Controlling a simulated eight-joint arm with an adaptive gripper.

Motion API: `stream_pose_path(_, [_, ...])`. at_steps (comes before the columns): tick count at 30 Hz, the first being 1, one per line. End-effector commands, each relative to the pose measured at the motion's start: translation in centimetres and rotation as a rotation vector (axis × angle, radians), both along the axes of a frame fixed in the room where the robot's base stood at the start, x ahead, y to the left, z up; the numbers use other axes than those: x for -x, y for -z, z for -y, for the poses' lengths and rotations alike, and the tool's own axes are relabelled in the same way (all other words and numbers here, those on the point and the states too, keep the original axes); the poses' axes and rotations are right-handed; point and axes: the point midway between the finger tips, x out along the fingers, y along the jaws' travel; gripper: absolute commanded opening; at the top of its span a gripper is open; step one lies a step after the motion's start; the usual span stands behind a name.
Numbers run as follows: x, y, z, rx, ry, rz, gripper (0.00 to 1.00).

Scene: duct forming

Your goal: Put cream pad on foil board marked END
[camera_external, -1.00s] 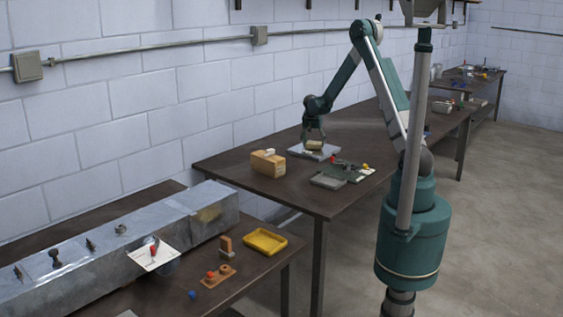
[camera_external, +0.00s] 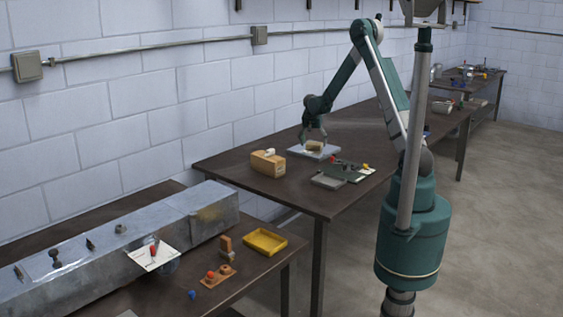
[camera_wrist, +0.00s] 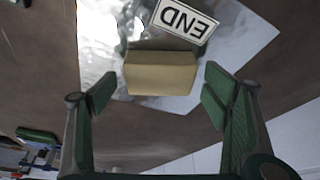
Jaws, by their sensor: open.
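The cream pad (camera_wrist: 160,73) lies on the foil board (camera_wrist: 105,25), beside the END label (camera_wrist: 184,19), in the wrist view. The label reads upside down there. In the external view the pad (camera_external: 314,146) shows small on the foil board (camera_external: 329,153) on the middle table. My gripper (camera_wrist: 163,88) is open, with its fingers spread to either side of the pad and apart from it. In the external view my gripper (camera_external: 314,137) is just above the board.
A tan box-like block (camera_external: 268,164) stands left of the board. A grey tray (camera_external: 328,182) and a dark green board (camera_external: 350,172) with small parts lie in front. A yellow tray (camera_external: 265,241) sits on the nearer table beside a long metal duct (camera_external: 90,265).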

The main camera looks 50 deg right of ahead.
Motion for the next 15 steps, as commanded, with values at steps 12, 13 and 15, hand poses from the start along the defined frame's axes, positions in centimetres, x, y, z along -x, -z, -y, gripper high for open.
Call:
stream_pose_path(12, [0.7,-4.3,-1.7,0.0,-0.001,0.0,0.75])
stream_pose_path(13, [0.8,-4.7,-1.8,0.0,-0.001,0.0,0.75])
stream_pose_path(15, [0.9,-5.6,-2.2,0.0,-0.001,0.0,0.75])
